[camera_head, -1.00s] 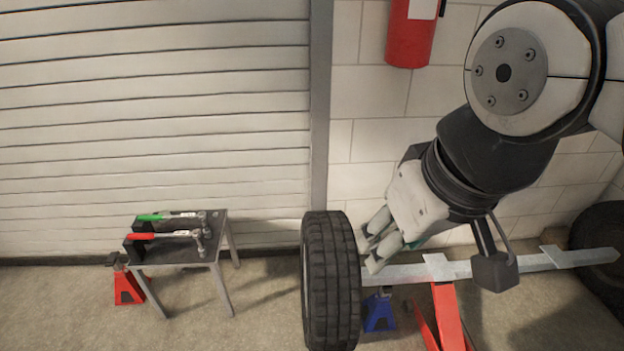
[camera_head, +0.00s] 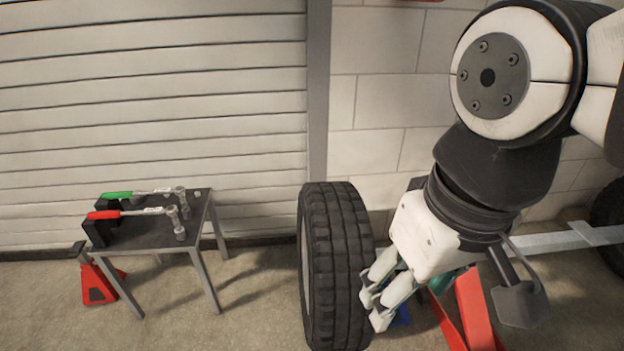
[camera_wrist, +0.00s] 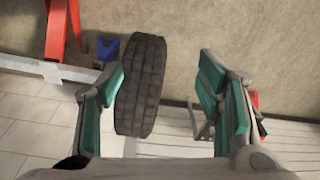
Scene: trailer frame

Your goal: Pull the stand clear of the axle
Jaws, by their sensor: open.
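The grey axle (camera_head: 562,241) runs right from behind my arm; its left part is hidden in the head view. It also shows in the wrist view (camera_wrist: 22,64). A blue stand (camera_head: 403,314) is mostly hidden behind my gripper in the head view. In the wrist view the blue stand (camera_wrist: 107,48) is by the axle, beside the tyre. A red support (camera_head: 474,308) is under the axle, partly covered by my arm. My gripper (camera_head: 373,309) is open and empty beside the tyre's right side. In the wrist view its fingers (camera_wrist: 161,70) are wide apart.
The black tyre (camera_head: 335,265) stands upright left of my gripper, very close to it. A small table (camera_head: 150,232) with red- and green-handled tools is further left, a red stand (camera_head: 98,284) beside it. Floor between table and tyre is clear.

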